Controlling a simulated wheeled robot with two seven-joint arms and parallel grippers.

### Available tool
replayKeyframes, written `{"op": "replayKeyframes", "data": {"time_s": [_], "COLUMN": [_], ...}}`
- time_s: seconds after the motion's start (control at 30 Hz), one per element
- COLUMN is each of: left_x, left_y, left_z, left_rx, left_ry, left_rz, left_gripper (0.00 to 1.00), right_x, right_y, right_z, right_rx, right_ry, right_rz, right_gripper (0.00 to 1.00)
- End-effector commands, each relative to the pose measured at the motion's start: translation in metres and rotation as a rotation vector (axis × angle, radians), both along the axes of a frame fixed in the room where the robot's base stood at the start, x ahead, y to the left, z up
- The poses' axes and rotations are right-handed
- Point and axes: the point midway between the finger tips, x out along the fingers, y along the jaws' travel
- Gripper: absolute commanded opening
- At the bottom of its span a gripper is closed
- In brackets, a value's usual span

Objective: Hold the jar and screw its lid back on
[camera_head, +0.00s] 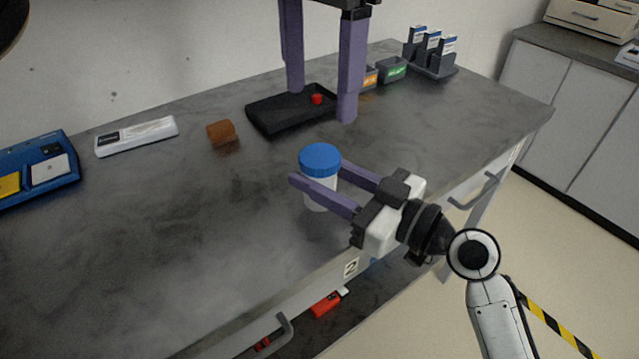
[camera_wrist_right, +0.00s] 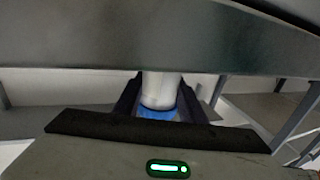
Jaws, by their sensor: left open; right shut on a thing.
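The white jar (camera_head: 318,203) stands upright on the grey counter near its front edge. The blue lid (camera_head: 320,157) sits on top of the jar; how tightly it is screwed on I cannot tell. My right gripper (camera_head: 317,172) is shut on the jar, one finger on each side below the lid. In the right wrist view the jar's pale body (camera_wrist_right: 161,88) and the blue lid (camera_wrist_right: 158,114) show between the fingers. My left gripper (camera_head: 321,106) is open and empty, fingers pointing down, behind the jar at the black tray.
The black tray (camera_head: 268,119) holds a small red piece (camera_head: 317,99). Small bins (camera_head: 391,71) and a dark rack (camera_head: 437,72) stand at the back right.

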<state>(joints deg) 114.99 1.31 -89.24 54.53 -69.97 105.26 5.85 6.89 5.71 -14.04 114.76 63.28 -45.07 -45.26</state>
Motion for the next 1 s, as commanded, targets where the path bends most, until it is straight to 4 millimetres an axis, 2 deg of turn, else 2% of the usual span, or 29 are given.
{"op": "replayKeyframes", "data": {"time_s": [0.1,0.2,0.5,0.53,0.63,1.0], "left_x": [0.0,0.0,0.0,0.0,0.0,0.0], "left_y": [-0.001,-0.001,0.0,0.0,0.0,0.0], "left_z": [0.015,0.021,0.024,0.024,0.023,0.022], "left_rx": [0.0,-0.001,-0.001,-0.001,-0.001,-0.001], "left_ry": [-0.001,0.0,0.001,0.001,0.001,0.001], "left_rz": [0.0,-0.001,-0.002,-0.001,-0.001,-0.001], "left_gripper": [0.68,0.68,0.68,0.68,0.68,0.68], "right_x": [0.0,0.0,0.0,0.0,0.0,-0.003], "right_y": [0.0,0.0,0.0,0.0,0.0,-0.004], "right_z": [0.0,0.0,0.0,0.0,0.0,-0.001], "right_rx": [-0.001,-0.001,0.001,0.0,0.001,0.0], "right_ry": [0.001,0.001,0.001,0.001,0.001,0.001], "right_rz": [0.0,0.0,0.001,0.001,0.001,0.0], "right_gripper": [0.0,0.0,0.0,0.4,0.57,0.59]}}
